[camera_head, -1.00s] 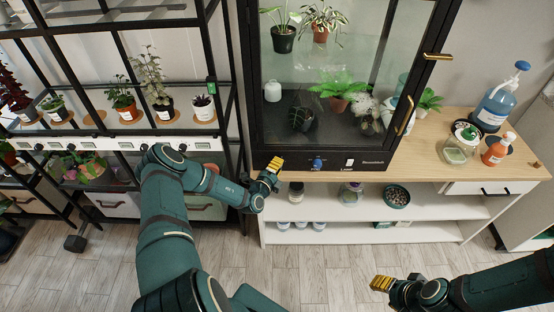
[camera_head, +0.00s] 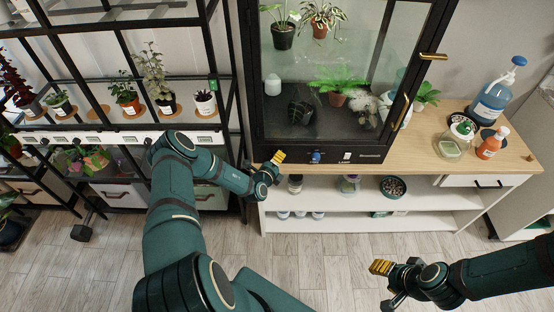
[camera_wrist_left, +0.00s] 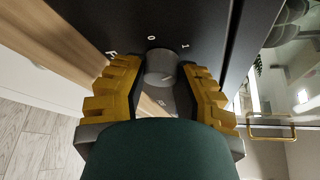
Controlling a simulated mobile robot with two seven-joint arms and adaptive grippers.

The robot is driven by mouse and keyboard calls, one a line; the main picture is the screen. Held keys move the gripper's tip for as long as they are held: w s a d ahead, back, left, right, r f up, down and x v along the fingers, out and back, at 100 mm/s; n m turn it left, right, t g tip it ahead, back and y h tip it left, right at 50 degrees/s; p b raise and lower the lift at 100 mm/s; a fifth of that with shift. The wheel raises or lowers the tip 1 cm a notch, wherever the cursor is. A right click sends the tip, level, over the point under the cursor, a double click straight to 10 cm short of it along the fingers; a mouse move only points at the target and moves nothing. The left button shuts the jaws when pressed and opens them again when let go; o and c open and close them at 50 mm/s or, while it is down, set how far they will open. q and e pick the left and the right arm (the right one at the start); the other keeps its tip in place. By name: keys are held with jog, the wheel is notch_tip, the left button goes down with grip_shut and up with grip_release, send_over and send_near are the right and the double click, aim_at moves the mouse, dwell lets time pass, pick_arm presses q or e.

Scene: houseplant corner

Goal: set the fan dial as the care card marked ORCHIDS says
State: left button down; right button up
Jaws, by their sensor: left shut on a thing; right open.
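My left gripper (camera_head: 278,157) is at the left of the black control panel under the glass cabinet (camera_head: 335,155). In the left wrist view its yellow fingers (camera_wrist_left: 163,75) are shut on a grey round dial (camera_wrist_left: 161,66), one on each side. Small white marks, among them a 0 and a 1, ring the dial on the panel; others are partly covered or tilted. In the head view the gripper hides this dial. No card reading ORCHIDS is legible; pot labels are too small to read. My right gripper (camera_head: 381,267) is open and empty above the floor.
A blue knob (camera_head: 315,157) and a white switch (camera_head: 347,157) sit on the panel right of my left gripper. A blue pump bottle (camera_head: 490,103) and an orange bottle (camera_head: 491,143) stand on the wooden bench. A black plant rack is at left. Floor around my right gripper is clear.

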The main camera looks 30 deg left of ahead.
pick_arm(q)
jog(key=c, duration=0.6)
grip_release()
jog(key=shift+w+d, duration=0.1)
jog(key=shift+w, duration=0.05)
jog(key=v, duration=1.2)
